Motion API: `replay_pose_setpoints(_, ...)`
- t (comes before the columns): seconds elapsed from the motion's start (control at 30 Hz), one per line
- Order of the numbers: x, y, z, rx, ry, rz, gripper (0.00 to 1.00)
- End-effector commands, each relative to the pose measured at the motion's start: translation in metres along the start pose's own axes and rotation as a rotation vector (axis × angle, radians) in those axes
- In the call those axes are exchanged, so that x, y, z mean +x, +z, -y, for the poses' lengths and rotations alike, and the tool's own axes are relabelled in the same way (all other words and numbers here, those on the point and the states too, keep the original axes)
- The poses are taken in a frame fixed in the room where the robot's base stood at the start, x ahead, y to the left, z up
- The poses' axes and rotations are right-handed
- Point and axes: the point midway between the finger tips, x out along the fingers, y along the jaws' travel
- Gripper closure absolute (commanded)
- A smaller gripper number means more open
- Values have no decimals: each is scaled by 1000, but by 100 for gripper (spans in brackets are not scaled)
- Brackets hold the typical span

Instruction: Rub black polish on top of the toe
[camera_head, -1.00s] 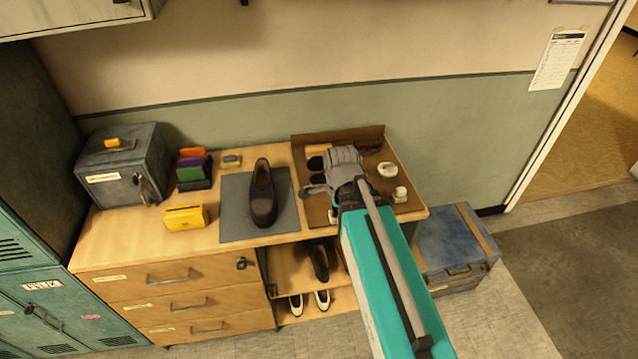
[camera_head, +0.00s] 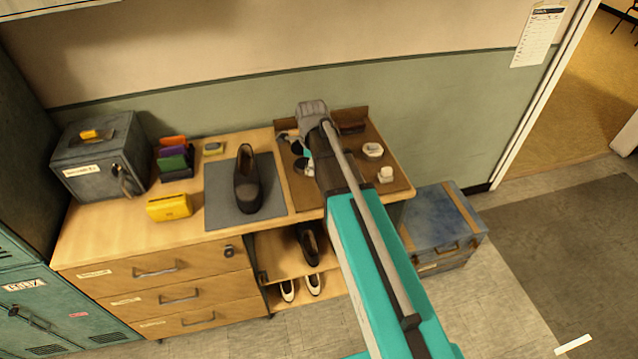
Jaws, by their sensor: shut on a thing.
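A dark shoe (camera_head: 247,182) stands upright on a grey mat (camera_head: 222,200) on the wooden bench, its rounded toe towards the front edge. My gripper (camera_head: 290,142) is to the right of the shoe, over the left part of a brown tray (camera_head: 398,184), apart from the shoe. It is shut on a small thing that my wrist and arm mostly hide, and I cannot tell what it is. Small dark round things (camera_head: 301,167) show beside my arm on the tray; they may be polish tins, but I cannot tell.
White containers (camera_head: 373,150) and a dark brush-like block (camera_head: 351,127) are on the tray. A blue chest (camera_head: 440,222) is at right.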

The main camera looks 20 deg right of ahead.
Motion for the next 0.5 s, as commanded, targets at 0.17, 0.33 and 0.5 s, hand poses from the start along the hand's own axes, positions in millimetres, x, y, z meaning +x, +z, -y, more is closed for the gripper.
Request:
replay_pose_setpoints(0.17, 10, 24, 58, 156, 0, 0, 85)
replay_pose_setpoints(0.33, 15, 39, 95, 284, 1, 0, 85)
replay_pose_setpoints(0.5, 18, 48, 116, 363, 1, 0, 85)
